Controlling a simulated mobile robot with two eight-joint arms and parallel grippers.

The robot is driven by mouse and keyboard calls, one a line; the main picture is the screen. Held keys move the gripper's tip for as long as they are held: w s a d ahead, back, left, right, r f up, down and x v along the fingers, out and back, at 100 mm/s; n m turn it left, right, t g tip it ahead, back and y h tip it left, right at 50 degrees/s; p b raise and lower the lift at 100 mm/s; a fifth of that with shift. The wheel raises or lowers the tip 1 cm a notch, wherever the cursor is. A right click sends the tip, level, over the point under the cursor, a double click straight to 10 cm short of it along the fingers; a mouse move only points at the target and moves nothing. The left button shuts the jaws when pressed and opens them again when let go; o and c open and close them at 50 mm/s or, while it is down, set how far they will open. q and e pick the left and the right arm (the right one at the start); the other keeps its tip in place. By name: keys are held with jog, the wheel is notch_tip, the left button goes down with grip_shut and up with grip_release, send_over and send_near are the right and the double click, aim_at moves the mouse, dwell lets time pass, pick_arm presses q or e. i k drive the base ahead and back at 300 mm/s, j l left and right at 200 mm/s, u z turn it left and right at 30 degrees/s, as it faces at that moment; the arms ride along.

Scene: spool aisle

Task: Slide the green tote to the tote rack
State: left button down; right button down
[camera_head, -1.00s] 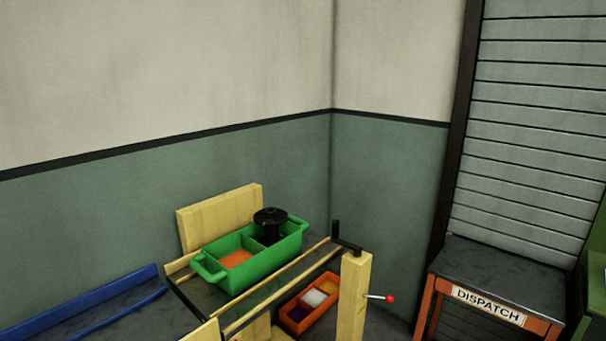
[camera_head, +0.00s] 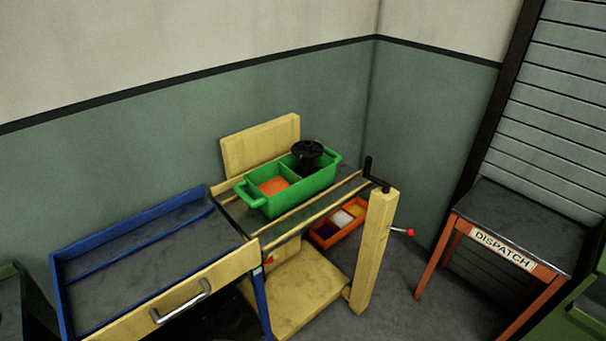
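The green tote (camera_head: 296,199) sits on a yellow wooden stand with a dark top (camera_head: 250,222), between its wooden rails. It has two end handles and a divider. One compartment holds something orange (camera_head: 272,186); the other holds a black spool (camera_head: 307,154) that sticks up above the rim. I cannot tell for sure which piece of furniture is the tote rack. Neither of my grippers shows in the view.
A blue-edged table (camera_head: 150,259) with a metal handle (camera_head: 182,302) adjoins the stand on the left. A crank post (camera_head: 374,245) with a red-knobbed lever (camera_head: 409,232) stands at the stand's right. An orange bin (camera_head: 338,224) lies below. The dispatch table (camera_head: 522,226) is at right, across open floor.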

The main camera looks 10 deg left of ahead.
aim_at(274, 188)
jog(key=i+l+u, duration=0.15)
jog(key=i, duration=0.4)
jog(key=i+l+u, duration=0.15)
jog(key=i, duration=0.4)
jog(key=i+l+u, duration=0.2)
jog(key=i+l, duration=0.2)
jog(key=i, duration=0.1)
